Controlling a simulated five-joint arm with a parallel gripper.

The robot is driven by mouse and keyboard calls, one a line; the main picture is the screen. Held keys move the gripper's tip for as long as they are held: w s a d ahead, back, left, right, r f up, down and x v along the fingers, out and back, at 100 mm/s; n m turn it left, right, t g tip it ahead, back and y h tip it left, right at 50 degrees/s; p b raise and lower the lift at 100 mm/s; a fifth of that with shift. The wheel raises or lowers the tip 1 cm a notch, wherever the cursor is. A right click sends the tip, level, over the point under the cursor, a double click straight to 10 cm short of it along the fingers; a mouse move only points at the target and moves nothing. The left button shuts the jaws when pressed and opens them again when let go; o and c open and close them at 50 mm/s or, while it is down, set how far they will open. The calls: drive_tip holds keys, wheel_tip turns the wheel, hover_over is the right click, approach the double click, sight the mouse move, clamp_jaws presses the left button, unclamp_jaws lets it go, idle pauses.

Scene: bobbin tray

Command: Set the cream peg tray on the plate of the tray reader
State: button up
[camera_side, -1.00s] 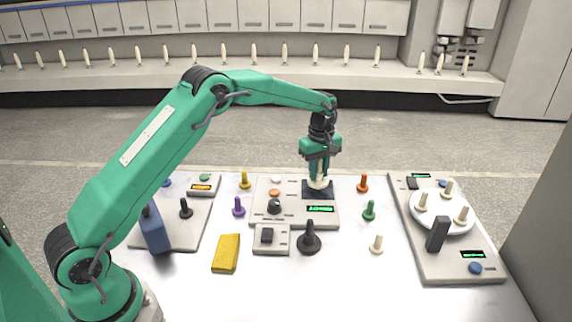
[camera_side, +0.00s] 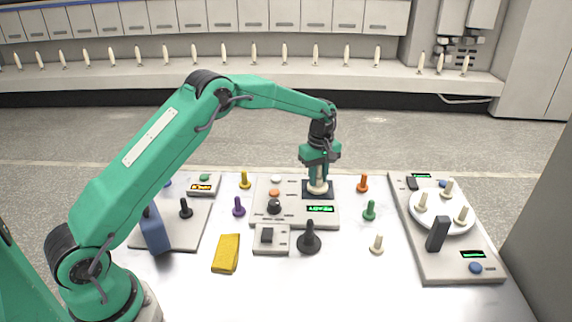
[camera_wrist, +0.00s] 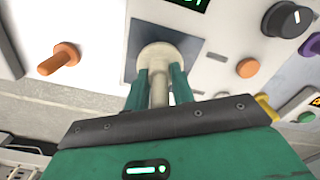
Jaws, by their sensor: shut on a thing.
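My gripper (camera_side: 318,174) is shut on the stem of a cream peg tray (camera_side: 317,188), a peg on a round base; it also shows in the wrist view (camera_wrist: 158,56). The peg tray stands upright, with its base over the dark square plate (camera_side: 329,193) at the back right of the tray reader (camera_side: 287,217). It looks low at the plate, but I cannot tell for sure whether the base touches it. In the wrist view the plate (camera_wrist: 135,38) shows around the base, and the fingers flank the stem.
An orange peg (camera_side: 363,183) stands to the right and a green peg (camera_side: 369,210) to the front right. Another cream peg (camera_side: 377,244) and a black one (camera_side: 309,238) stand in front. A white round tray (camera_side: 442,226) with cream pegs sits on the right unit.

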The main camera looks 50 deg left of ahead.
idle(0.4)
drive_tip(key=o, duration=1.1)
drive_tip(key=shift+r, duration=3.9)
drive_tip(key=shift+r, duration=0.1)
